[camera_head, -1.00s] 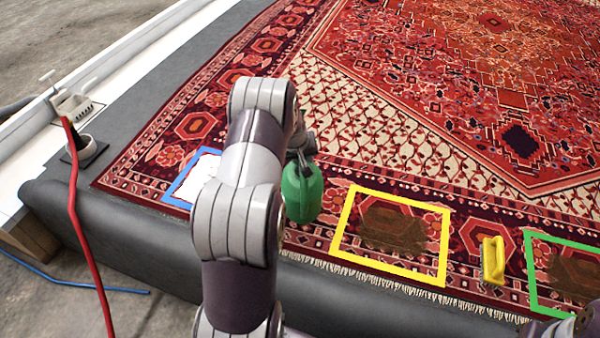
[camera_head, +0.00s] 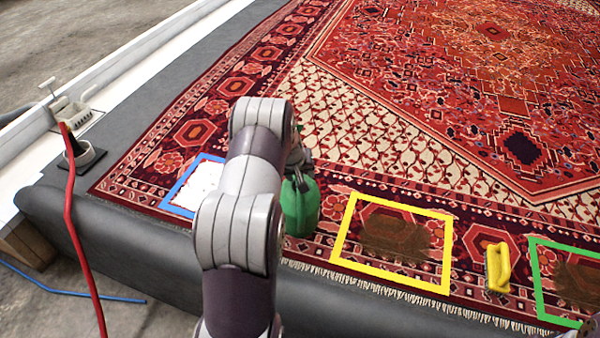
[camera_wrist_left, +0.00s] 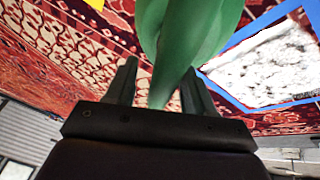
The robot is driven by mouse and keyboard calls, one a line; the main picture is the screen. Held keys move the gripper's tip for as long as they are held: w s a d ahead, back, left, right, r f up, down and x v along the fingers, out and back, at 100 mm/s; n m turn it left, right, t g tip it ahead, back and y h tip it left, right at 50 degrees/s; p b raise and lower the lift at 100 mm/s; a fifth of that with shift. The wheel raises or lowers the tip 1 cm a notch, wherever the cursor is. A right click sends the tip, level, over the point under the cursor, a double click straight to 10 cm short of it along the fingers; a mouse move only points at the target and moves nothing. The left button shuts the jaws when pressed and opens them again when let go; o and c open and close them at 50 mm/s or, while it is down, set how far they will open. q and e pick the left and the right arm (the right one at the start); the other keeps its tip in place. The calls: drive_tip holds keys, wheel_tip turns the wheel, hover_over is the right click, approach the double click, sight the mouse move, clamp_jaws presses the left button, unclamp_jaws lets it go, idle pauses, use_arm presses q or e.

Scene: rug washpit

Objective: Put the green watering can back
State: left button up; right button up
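The green watering can (camera_head: 302,208) is right of my left forearm in the head view, between the blue and yellow frames. In the left wrist view its green body (camera_wrist_left: 190,35) narrows down between the two fingers. My left gripper (camera_head: 299,163) is at the can's top, and in the left wrist view its fingers (camera_wrist_left: 160,92) are on either side of the green part, shut on it. The forearm hides the can's left side. I cannot tell whether its base touches the rug. My right gripper is not in view.
The blue frame (camera_head: 178,206) surrounds a white patch (camera_head: 203,183), partly behind my arm. A yellow frame (camera_head: 342,232) and green frame (camera_head: 538,285) surround dark stains. A yellow brush-like object (camera_head: 497,267) lies between them. A red hose (camera_head: 72,215) hangs at left.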

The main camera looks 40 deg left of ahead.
use_arm(q)
drive_tip(key=shift+r, duration=0.1)
drive_tip(key=shift+r+p, duration=0.3)
drive_tip(key=p+v, duration=0.4)
drive_tip(key=v, duration=0.7)
drive_tip(key=s+d+r+m+g, duration=0.1)
drive_tip(key=s+d+r+m, duration=0.1)
drive_tip(key=s+d, duration=0.35)
drive_tip(key=s+d+r+m+g+h, duration=0.1)
drive_tip(key=s+d+m, duration=0.1)
drive_tip(key=d, duration=0.6)
drive_tip(key=s+d+r+m, duration=0.2)
drive_tip(key=s+d, duration=0.1)
drive_tip(key=d, duration=0.4)
drive_tip(key=s+d+m+g, duration=0.1)
drive_tip(key=s+d, duration=0.3)
drive_tip(key=s, duration=0.4)
drive_tip(key=shift+s+m, duration=0.2)
drive_tip(key=shift+m, duration=0.6)
drive_tip(key=shift+d, duration=0.15)
